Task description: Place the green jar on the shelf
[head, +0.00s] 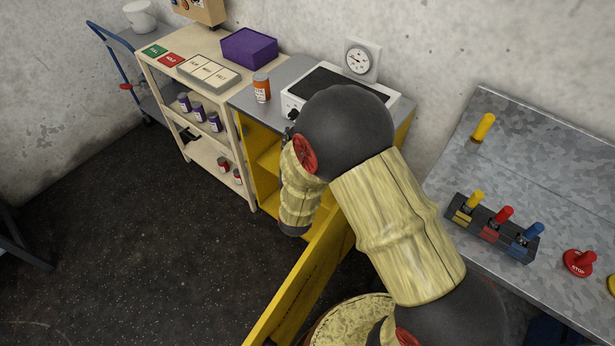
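No green jar shows in the head view. A beige shelf unit (142,58) stands against the back wall. Its middle level holds several purple-labelled jars (198,110). Its lower level holds red-labelled jars (224,165). My arm, with yellow-tan links and dark joints, reaches across the middle and bends down in front of the yellow cabinet. My gripper does not show; the far end of the arm points down and away, so I cannot see whether it holds anything. The arm hides part of the cabinet.
The yellow cabinet (268,165) has its door (300,285) open. On top are an orange jar (261,90) and a hotplate (325,85). A purple box (249,47) sits behind. Left floor is clear.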

